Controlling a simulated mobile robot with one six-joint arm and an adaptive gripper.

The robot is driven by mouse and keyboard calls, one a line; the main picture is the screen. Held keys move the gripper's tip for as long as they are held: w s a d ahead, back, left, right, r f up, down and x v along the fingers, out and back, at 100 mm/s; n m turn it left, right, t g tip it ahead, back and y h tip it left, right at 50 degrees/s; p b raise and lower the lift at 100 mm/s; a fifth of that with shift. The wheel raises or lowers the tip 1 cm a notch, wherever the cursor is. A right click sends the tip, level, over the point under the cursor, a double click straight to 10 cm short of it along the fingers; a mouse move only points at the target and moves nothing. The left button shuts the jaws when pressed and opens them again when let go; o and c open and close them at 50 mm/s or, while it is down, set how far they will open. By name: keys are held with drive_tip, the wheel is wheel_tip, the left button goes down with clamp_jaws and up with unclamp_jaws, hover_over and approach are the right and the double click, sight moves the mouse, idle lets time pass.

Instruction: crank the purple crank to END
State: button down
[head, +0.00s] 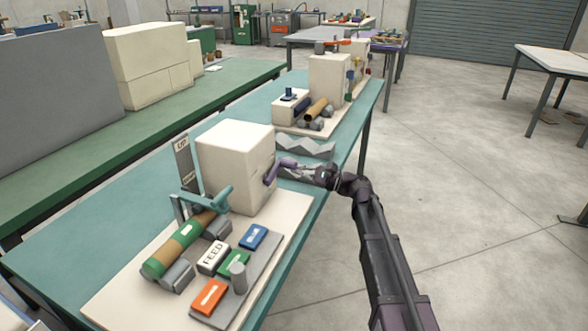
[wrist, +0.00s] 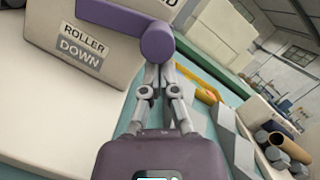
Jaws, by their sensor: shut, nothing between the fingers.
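The purple crank (head: 271,174) is on the right face of the cream machine box (head: 228,160), with its handle sticking out to the right. In the wrist view the crank arm (wrist: 112,16) runs from the upper left to a round purple handle (wrist: 158,40). My gripper (head: 296,167) is at the handle's outer end. In the wrist view my gripper (wrist: 160,70) has its fingertips together, just below the handle's round end; I cannot tell whether they touch it. A label beside the crank reads ROLLER DOWN (wrist: 82,45). Only a last letter D (wrist: 171,3) shows of the upper label.
In front of the box lie a green-brown roller (head: 185,243) and orange, green, blue and FEED blocks (head: 212,257). Grey zigzag pieces (head: 305,149) lie behind my gripper on the teal table (head: 75,236). A second machine (head: 328,80) stands farther back.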

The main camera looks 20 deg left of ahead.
drive_tip(key=shift+s+r+p, duration=0.25)
drive_tip(key=shift+r+p, duration=0.15)
drive_tip(key=shift+r, duration=0.2)
drive_tip(key=shift+w+f, duration=0.1)
drive_tip(key=shift+f, duration=0.05)
drive_tip(key=shift+w+f+b, duration=0.55)
drive_tip(key=shift+f+b, duration=0.1)
drive_tip(key=shift+b, duration=0.15)
drive_tip(key=shift+w+d+f+b, duration=0.25)
drive_tip(key=shift+w+f+b, duration=0.2)
drive_tip(key=shift+w+d+f+b, duration=0.2)
drive_tip(key=shift+w+f+b, duration=0.2)
drive_tip(key=shift+w+f, duration=0.05)
drive_tip(key=b+v, duration=0.1)
drive_tip(key=v, duration=0.8)
drive_tip(key=shift+d+r, duration=0.2)
drive_tip(key=shift+r, duration=0.1)
